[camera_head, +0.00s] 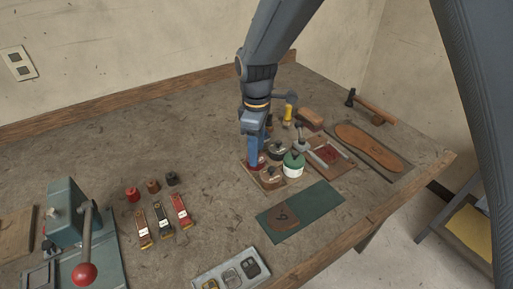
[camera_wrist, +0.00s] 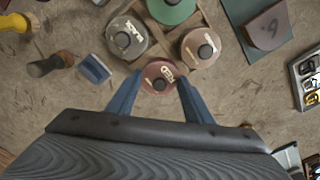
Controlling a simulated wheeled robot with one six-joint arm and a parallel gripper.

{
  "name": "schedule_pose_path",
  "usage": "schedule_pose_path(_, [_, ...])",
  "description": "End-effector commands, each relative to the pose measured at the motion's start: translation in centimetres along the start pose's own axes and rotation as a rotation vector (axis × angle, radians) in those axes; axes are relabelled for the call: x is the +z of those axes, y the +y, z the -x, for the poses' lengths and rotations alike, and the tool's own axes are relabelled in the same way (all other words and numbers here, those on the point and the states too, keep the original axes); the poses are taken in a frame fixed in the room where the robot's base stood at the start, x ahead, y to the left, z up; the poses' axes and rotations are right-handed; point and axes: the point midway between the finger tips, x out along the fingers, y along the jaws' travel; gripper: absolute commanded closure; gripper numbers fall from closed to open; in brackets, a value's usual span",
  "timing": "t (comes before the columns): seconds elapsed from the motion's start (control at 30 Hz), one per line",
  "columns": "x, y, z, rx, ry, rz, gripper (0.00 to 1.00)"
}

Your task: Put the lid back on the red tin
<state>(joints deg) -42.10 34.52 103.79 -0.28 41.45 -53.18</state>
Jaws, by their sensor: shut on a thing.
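A red lid (camera_wrist: 160,78) marked RED, with a dark knob in its middle, is between the two blue fingers of my gripper (camera_wrist: 160,86) in the wrist view. The fingers are shut on it. In the head view my gripper (camera_head: 257,157) points down at the back left of a wooden rack (camera_head: 258,179), with a bit of red (camera_head: 262,161) showing at its tips. The red tin's body is hidden under the lid and fingers; I cannot tell whether the lid touches it.
Close by are a black tin (camera_wrist: 127,38), a brown tin (camera_wrist: 201,47) and a green-topped pot (camera_head: 293,164). A green mat (camera_head: 310,203) lies in front. Several spools and labelled tools (camera_head: 180,208) lie left. A press with a red-knobbed lever (camera_head: 85,272) stands far left.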

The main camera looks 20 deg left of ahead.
Motion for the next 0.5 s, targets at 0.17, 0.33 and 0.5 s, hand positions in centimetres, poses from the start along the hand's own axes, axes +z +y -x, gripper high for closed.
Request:
schedule_pose_path(0.17, [0.0, 0.01, 0.0, 0.0, 0.0, 0.0, 0.74])
schedule_pose_path(0.33, [0.0, 0.01, -0.02, 0.0, 0.0, 0.0, 0.74])
schedule_pose_path(0.5, [0.0, 0.0, -0.02, 0.0, 0.0, 0.0, 0.44])
